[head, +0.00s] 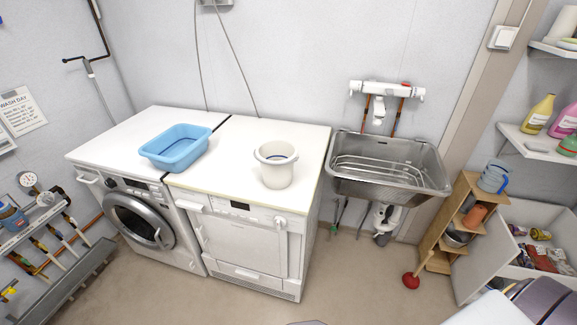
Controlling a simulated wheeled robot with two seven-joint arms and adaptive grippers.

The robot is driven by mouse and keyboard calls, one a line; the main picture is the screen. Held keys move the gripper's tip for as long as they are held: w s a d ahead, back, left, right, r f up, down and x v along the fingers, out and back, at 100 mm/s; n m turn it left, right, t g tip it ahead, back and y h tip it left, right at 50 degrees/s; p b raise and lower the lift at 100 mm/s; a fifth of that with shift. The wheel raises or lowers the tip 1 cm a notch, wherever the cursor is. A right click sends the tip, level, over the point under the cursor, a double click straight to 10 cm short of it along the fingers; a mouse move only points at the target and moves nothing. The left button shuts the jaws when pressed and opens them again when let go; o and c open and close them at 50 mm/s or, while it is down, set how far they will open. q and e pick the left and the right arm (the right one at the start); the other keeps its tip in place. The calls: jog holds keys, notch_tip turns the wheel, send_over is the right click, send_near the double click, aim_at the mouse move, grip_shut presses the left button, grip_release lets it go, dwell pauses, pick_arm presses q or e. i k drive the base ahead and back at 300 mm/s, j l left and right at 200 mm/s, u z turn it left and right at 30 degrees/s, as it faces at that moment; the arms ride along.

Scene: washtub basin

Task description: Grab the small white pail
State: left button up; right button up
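The small white pail (276,165) stands upright on the white top of the right-hand machine (240,215). Its mouth faces up, and a bluish band shows inside it. A small tab or handle sticks out at its rim. Nothing is touching the pail apart from the top under it. Neither my left nor my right gripper shows in the head view.
A blue basin (175,148) sits left of the pail, near the seam with the washing machine (145,220). A metal sink (388,168) is to the right. A wooden shelf (455,225) and red plunger (411,281) stand further right. The floor in front is clear.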

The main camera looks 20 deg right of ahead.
aim_at(276, 157)
jog(key=i+j+z, duration=0.25)
jog(key=j, duration=0.15)
jog(key=j+z, duration=0.25)
jog(key=i+j+z, duration=0.1)
jog(key=j+z, duration=0.15)
jog(key=j, duration=0.3)
